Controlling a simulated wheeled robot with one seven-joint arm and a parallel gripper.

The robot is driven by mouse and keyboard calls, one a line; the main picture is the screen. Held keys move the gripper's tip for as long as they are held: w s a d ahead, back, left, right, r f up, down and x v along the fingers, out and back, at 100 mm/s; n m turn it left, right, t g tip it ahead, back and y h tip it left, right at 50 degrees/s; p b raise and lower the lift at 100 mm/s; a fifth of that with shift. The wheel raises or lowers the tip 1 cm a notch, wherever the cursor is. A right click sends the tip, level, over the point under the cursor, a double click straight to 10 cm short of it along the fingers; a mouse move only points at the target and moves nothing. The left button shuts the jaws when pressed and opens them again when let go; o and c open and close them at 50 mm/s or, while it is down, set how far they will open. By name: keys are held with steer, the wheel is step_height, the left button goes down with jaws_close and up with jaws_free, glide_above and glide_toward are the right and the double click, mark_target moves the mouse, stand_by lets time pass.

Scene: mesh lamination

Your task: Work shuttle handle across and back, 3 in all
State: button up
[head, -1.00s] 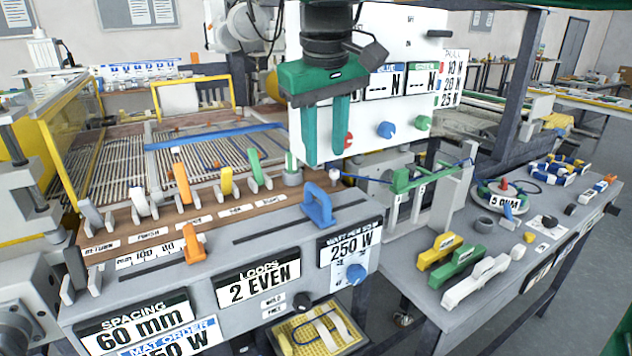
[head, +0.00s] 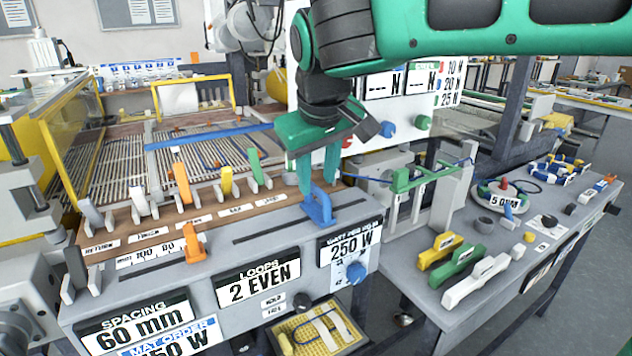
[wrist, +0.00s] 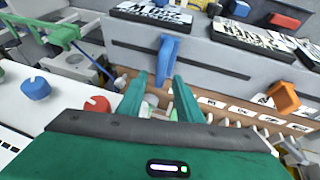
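The blue shuttle handle (head: 319,208) stands upright at the right end of the slot in the grey console's top. It also shows in the wrist view (wrist: 168,60), just beyond my fingertips. My gripper (head: 318,186) points down at the handle, its tips close to the handle's top. In the wrist view my gripper (wrist: 162,78) has its two green fingers apart, with a gap between them and nothing clamped. The near end of the handle shows between the tips; I cannot tell whether the fingers reach down beside it.
The slot (head: 270,229) runs left from the handle. Several coloured levers stand behind it, including a green one (head: 259,168). An orange slider (head: 194,247) sits farther left. A green-topped bracket (head: 415,176) stands to the right. Signs reading "2 EVEN" (head: 259,283) and "250 W" (head: 350,247) front the console.

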mark_target(317, 201)
steer(key=shift+x, duration=1)
jaws_close()
